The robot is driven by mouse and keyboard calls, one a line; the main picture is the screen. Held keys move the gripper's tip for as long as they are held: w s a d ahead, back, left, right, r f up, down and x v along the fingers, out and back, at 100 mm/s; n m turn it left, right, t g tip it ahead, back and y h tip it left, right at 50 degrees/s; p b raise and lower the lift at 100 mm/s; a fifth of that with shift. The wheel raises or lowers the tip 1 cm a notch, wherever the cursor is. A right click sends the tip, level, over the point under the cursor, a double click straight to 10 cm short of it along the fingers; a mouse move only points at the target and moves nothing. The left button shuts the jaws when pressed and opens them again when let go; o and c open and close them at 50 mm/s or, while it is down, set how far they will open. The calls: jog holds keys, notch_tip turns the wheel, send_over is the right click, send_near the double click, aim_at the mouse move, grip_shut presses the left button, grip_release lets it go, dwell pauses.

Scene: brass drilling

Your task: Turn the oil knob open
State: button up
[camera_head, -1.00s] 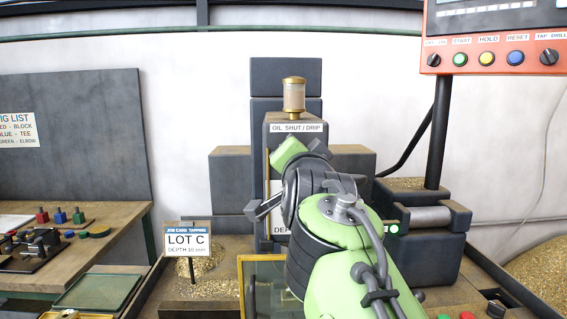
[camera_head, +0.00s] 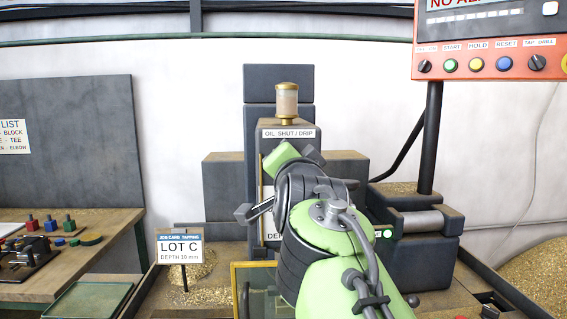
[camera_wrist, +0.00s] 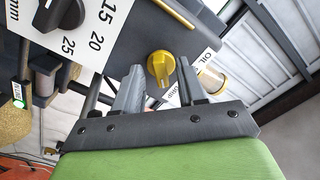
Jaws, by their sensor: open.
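The yellow oil knob (camera_wrist: 160,67) shows in the wrist view on the dark machine face, with a yellow grip bar across it. My gripper (camera_wrist: 158,72) is open, and its two grey fingers appear on either side of the knob. I cannot tell whether they touch it. The oil label (camera_wrist: 205,62) and the amber oil cup (camera_wrist: 211,79) are to the knob's right. In the head view, the brass-capped oil cup (camera_head: 287,101) stands above the "OIL SHUT / DRIP" label (camera_head: 289,133). My arm hides the knob there.
A depth dial (camera_wrist: 60,14) with a black knob is at the wrist view's upper left. In the head view, an orange control panel (camera_head: 488,72) hangs at right, a "LOT C" card (camera_head: 180,247) stands front left, and a workbench (camera_head: 95,228) is further left.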

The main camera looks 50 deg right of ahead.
jog(key=v, duration=1.5)
jog(key=shift+s+a, duration=0.3)
